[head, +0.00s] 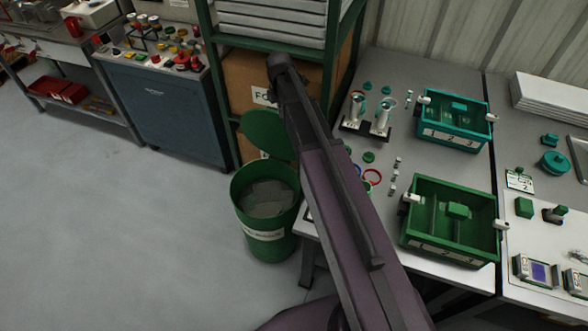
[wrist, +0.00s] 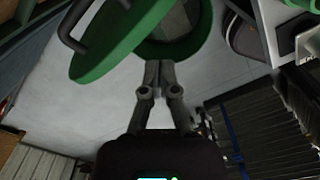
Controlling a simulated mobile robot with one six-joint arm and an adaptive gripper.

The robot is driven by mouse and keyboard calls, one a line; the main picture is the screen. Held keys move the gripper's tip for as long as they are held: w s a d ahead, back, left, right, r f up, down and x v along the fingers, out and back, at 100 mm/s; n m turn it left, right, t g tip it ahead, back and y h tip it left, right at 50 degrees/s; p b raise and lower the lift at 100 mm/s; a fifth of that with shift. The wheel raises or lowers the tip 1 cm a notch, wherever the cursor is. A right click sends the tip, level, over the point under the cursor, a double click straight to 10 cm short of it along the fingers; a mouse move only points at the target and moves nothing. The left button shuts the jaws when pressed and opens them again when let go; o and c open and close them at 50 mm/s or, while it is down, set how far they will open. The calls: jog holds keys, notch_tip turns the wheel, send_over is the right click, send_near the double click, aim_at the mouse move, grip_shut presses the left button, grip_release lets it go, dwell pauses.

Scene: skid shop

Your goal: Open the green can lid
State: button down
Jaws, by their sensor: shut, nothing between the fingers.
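The green can (head: 266,240) stands on the floor beside the workbench in the head view. Its green lid (head: 262,132) is raised, tilted up at the back of the can, and the opening shows grey contents. My arm hides the right part of the lid and can. In the wrist view the lid (wrist: 118,45) with its dark handle (wrist: 76,22) is at upper left, and the can's rim (wrist: 178,48) is beside it. My gripper (wrist: 158,64) is shut and empty, its fingertips close to the can's rim; contact cannot be told. The head view does not show my gripper.
The workbench (head: 340,205) right of the can holds a green bin (head: 425,243), a teal bin (head: 440,142) and small parts. A green-framed shelf with a cardboard box (head: 236,80) stands behind the can. A blue cabinet (head: 165,115) is further left. The floor at left is clear.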

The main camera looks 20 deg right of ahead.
jog(key=s+f+m+b, duration=0.4)
jog(key=s+m, duration=0.5)
jog(key=s+f+m+b, duration=0.3)
jog(key=s+f+m, duration=0.1)
jog(key=s+m, duration=0.5)
jog(key=shift+a+b, duration=0.25)
jog(key=shift+b, duration=0.1)
dwell(0.5)
dwell(0.4)
jog(key=s+r+m+p, duration=0.3)
jog(key=r+p, duration=0.5)
jog(key=shift+s+r+m, duration=0.2)
jog(key=shift+m, duration=0.2)
jog(key=shift+a, duration=0.1)
